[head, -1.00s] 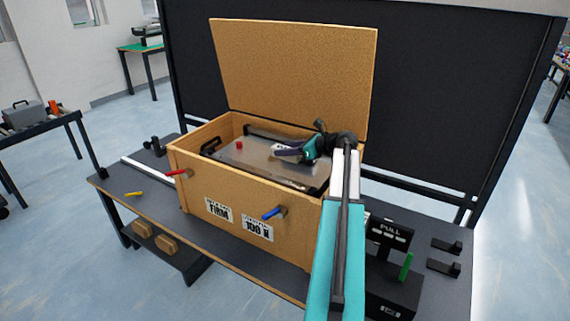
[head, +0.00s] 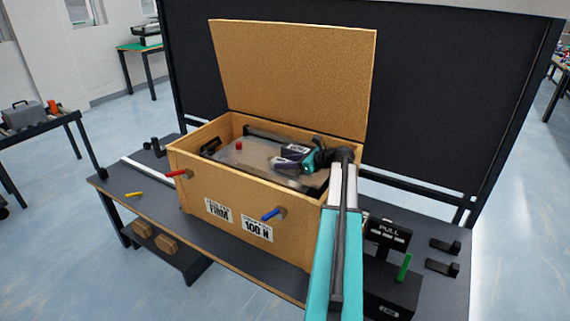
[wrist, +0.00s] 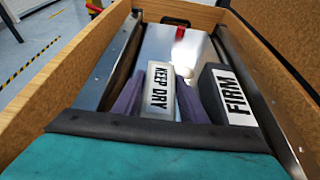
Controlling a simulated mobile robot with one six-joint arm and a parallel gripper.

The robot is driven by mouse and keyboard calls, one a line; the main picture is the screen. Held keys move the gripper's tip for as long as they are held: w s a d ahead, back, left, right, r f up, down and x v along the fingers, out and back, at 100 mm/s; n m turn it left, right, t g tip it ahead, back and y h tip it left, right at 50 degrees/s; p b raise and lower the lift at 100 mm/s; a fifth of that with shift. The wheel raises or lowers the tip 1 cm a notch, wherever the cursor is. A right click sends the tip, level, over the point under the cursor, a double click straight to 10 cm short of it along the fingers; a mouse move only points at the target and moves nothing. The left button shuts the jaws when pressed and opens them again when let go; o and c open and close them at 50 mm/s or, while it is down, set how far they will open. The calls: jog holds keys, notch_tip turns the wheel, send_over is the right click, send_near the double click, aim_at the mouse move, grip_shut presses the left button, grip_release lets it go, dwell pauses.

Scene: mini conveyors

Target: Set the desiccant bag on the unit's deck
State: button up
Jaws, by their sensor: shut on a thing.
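The desiccant bag (wrist: 158,88), a pale block marked KEEP DRY, stands between the two purple fingers of my gripper (wrist: 156,104) in the wrist view. The gripper is shut on it. In the head view my gripper (head: 283,166) is inside the open wooden crate, low over the unit's grey metal deck (head: 248,158). The bag is not clearly visible there, and I cannot tell whether it touches the deck. The deck also shows in the wrist view (wrist: 155,42).
A dark block marked FIRM (wrist: 224,92) sits just right of the bag; it also shows in the head view (head: 295,150). A red knob (head: 239,145) stands on the deck. Crate walls (head: 215,195) surround the unit, and the lid (head: 295,70) stands open behind.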

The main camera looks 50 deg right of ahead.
jog(key=shift+f, duration=0.25)
jog(key=shift+f, duration=0.15)
jog(key=o, duration=1.1)
jog(key=b+v, duration=0.2)
jog(key=v, duration=1)
jog(key=shift+s, duration=0.1)
